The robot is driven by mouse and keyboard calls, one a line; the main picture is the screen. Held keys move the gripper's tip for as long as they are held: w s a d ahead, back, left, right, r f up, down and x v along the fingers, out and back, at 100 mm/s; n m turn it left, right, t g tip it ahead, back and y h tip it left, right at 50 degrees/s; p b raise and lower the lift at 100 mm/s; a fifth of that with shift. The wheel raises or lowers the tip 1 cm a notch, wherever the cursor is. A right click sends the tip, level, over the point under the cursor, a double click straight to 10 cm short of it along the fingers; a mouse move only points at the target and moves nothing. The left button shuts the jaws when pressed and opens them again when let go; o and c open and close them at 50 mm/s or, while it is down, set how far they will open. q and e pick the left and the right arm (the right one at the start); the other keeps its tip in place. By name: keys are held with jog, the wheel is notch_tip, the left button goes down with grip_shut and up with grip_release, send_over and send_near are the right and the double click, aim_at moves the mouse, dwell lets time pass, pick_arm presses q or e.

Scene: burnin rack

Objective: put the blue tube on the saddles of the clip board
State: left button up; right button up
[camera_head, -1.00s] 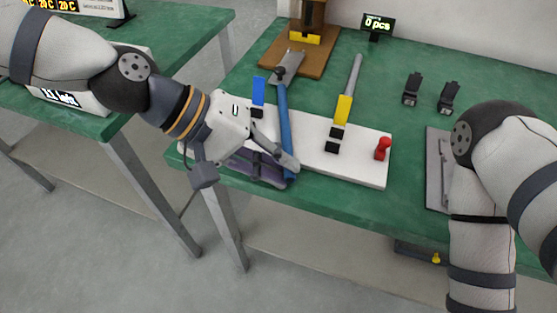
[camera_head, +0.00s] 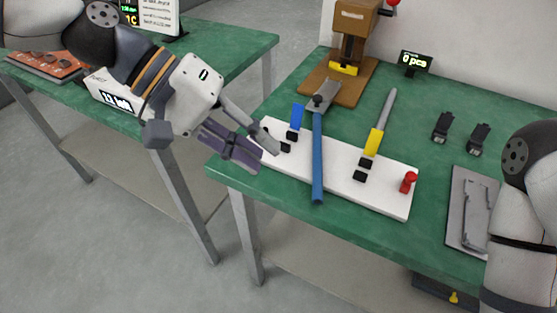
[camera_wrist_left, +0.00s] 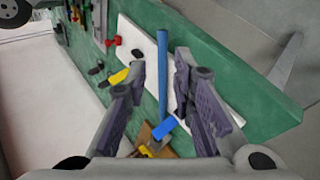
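The blue tube (camera_head: 317,165) lies across the white clip board (camera_head: 391,197), its near end past the board's front edge. Its far end meets a grey flat piece (camera_head: 322,97). Black saddles (camera_head: 291,137) by a blue block (camera_head: 297,115) stand left of the tube. More black saddles (camera_head: 361,176) stand right of it, by a yellow piece (camera_head: 374,142) on a grey rod. My left gripper (camera_head: 257,150) is open and empty, left of the tube near the board's left end. In the left wrist view the tube (camera_wrist_left: 163,75) shows between the spread fingers (camera_wrist_left: 160,65). My right gripper is out of frame.
A red peg (camera_head: 408,182) stands at the board's right end. A wooden stand (camera_head: 352,40) and a counter display (camera_head: 415,63) are behind. Two black clips (camera_head: 442,126) and a grey tray (camera_head: 464,215) lie right. A gap separates the two green tables.

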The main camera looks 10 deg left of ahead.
pick_arm(q)
jog(key=s+a+f+n+g+y, duration=0.15)
jog(key=s+f, duration=0.35)
jog(key=f, duration=0.5)
jog(key=s+a+f+n+y, duration=0.15)
jog(key=s+f, duration=0.25)
jog(key=f, duration=0.6)
jog(key=s+a+f+m+g+y, duration=0.1)
jog(key=s+a+f+y, duration=0.2)
jog(key=s, duration=0.7)
jog(key=s+a+f+m+y, duration=0.2)
jog(key=s+a+f+y, duration=0.1)
jog(key=s+a+f, duration=0.4)
jog(key=s, duration=0.3)
jog(key=shift+f+g+p, duration=0.3)
jog(key=shift+g, duration=0.05)
